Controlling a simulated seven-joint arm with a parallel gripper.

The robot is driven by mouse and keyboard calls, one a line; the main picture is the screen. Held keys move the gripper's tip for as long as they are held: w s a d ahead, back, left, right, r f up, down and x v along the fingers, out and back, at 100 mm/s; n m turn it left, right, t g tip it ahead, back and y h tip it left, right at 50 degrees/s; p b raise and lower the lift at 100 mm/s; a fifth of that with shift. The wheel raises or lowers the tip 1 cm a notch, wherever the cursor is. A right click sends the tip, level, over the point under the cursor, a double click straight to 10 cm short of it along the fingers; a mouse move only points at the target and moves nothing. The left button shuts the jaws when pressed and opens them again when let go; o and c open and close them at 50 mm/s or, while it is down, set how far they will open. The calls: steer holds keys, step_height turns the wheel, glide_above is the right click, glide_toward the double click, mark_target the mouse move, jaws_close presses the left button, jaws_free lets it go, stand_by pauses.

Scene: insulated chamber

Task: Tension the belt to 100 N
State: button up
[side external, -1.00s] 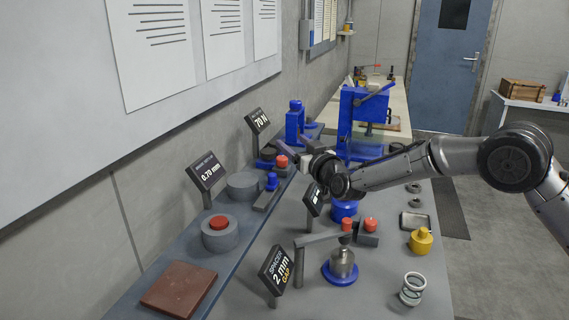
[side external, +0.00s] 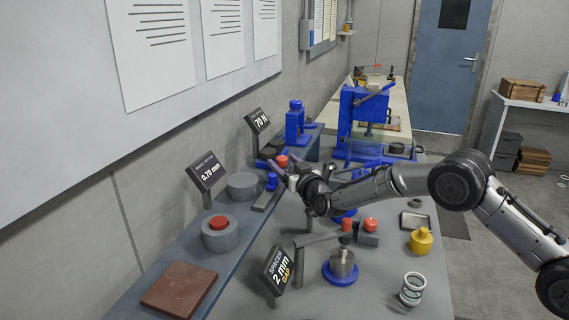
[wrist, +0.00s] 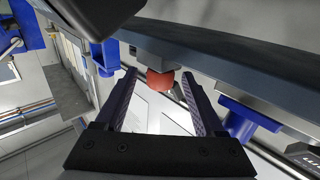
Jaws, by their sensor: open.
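A dark display sign reading 70 N (side external: 257,121) stands at the back of the raised ledge. Below it is a small red knob (side external: 281,161) on a grey block; a red knob also shows in the wrist view (wrist: 160,82). My gripper (side external: 280,174) is beside this knob, pointing toward the ledge. In the wrist view my gripper (wrist: 159,78) is open, with its two fingers to either side of the red knob and no visible contact. The belt itself cannot be made out. A blue knob (side external: 271,181) is close to the gripper, partly hidden.
A sign reading 0.70 mm (side external: 206,171) and a grey cylinder with a red top (side external: 220,233) stand nearer. A spacer sign (side external: 275,272), a coil spring (side external: 411,289) and a yellow weight (side external: 421,240) are on the bench. A blue press (side external: 362,115) stands behind.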

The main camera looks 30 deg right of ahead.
steer(key=shift+c, duration=0.2)
jaws_close()
steer(key=shift+d+r+n+y, duration=0.15)
steer(key=shift+n+y, duration=0.25)
steer(key=shift+y, duration=0.2)
steer(key=n+y, duration=0.1)
steer(key=y, duration=0.1)
steer(key=n+y, duration=0.1)
steer(key=shift+w+d+g+y, duration=0.1)
steer(key=shift+d+g+y, duration=0.1)
steer(key=shift+g+y, duration=0.15)
steer(key=n+g+y, duration=0.1)
steer(key=y, duration=0.1)
steer(key=n+y, duration=0.2)
steer(key=shift+w+d+g, duration=0.1)
steer(key=shift+d+g, duration=0.1)
steer(key=shift+g, duration=0.15)
steer(key=n+g+y, duration=0.1)
steer(key=y, duration=0.1)
steer(key=n+g+y, duration=0.2)
steer(key=shift+w+d+n, duration=0.15)
steer(key=shift+n, duration=0.15)
steer(key=shift+w+n+g+y, duration=0.1)
steer(key=shift+n+g+y, duration=0.95)
steer(key=shift+g, duration=0.35)
steer(key=shift+n+g+y, duration=0.4)
steer(key=shift+n+g, duration=0.05)
steer(key=shift+g, duration=0.05)
